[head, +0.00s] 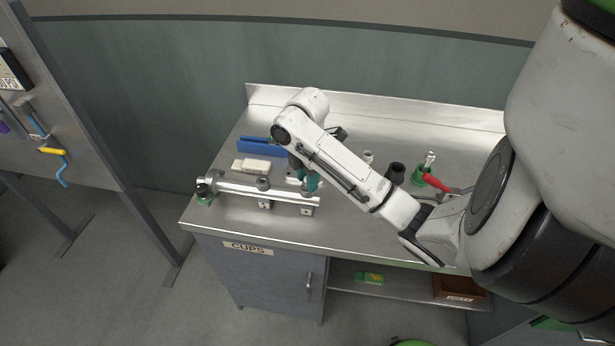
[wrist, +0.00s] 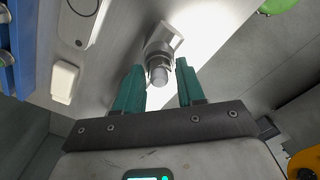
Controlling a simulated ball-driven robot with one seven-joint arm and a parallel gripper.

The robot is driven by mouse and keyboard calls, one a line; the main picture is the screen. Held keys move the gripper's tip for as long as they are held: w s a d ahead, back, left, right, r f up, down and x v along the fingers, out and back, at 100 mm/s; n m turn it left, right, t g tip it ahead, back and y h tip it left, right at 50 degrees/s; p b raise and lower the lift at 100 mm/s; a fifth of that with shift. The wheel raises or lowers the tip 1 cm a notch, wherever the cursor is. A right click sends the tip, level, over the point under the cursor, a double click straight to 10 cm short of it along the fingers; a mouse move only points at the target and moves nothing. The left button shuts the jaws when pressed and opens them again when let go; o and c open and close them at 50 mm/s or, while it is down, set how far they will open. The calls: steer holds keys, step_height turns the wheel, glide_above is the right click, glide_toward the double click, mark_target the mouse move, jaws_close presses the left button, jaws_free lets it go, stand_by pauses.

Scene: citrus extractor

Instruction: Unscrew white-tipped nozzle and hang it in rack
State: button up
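My gripper (head: 311,182) is over the right part of a silver pipe fixture (head: 238,189) on the metal bench. In the wrist view its two teal fingers (wrist: 160,86) are open and apart. A metal fitting with a pale grey round end (wrist: 159,72) shows between and just beyond the fingertips, with gaps on both sides. I cannot tell if this is the white-tipped nozzle. A blue rack-like block (head: 262,147) stands at the back left of the bench. A blue piece also shows at the left edge of the wrist view (wrist: 18,45).
A pale box (head: 252,166) lies between the blue block and the pipe. A black-and-green fitting (head: 203,193) is at the pipe's left end. A dark cup (head: 395,173) and a red-handled tool (head: 437,182) stand right of my arm. A tool board (head: 75,110) is at left.

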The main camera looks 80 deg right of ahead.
steer(key=shift+m, duration=0.8)
steer(key=shift+m, duration=0.8)
steer(key=c, duration=0.6)
steer(key=shift+n, duration=0.9)
steer(key=shift+a+f+n, duration=0.1)
steer(key=shift+n, duration=0.7)
